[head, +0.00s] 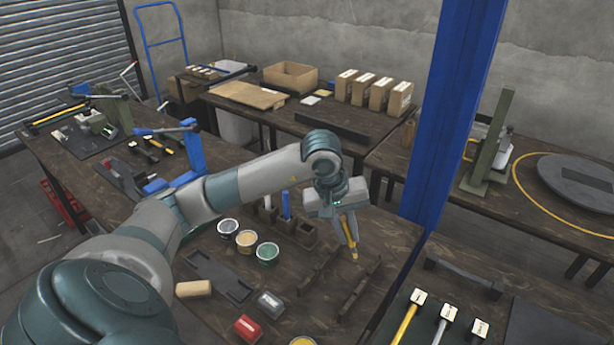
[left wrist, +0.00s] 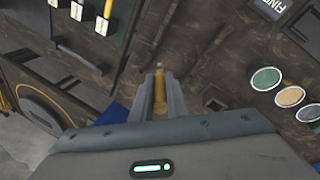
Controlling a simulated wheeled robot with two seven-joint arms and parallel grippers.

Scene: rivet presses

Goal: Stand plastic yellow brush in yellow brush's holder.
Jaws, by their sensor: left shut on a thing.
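My left gripper (head: 347,234) is shut on the yellow brush (head: 354,249), which points downward and slightly tilted above the wooden table. In the left wrist view the yellow brush (left wrist: 160,104) sits between the two fingers of the left gripper (left wrist: 160,97), with its tip showing beyond them. Several small brown square holders stand in a row left of the gripper; the nearest holder (head: 307,235) appears empty. A blue brush (head: 286,204) stands upright in another. I cannot tell which holder is the yellow brush's. The brush is apart from the holders. My right gripper is not in view.
A green can (head: 268,253), a tan can (head: 246,239) and a grey can (head: 228,228) stand left of the holders. Dark rails (head: 359,290) lie below the brush. A blue post (head: 447,120) rises to the right. A red box (head: 248,328) is near the front.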

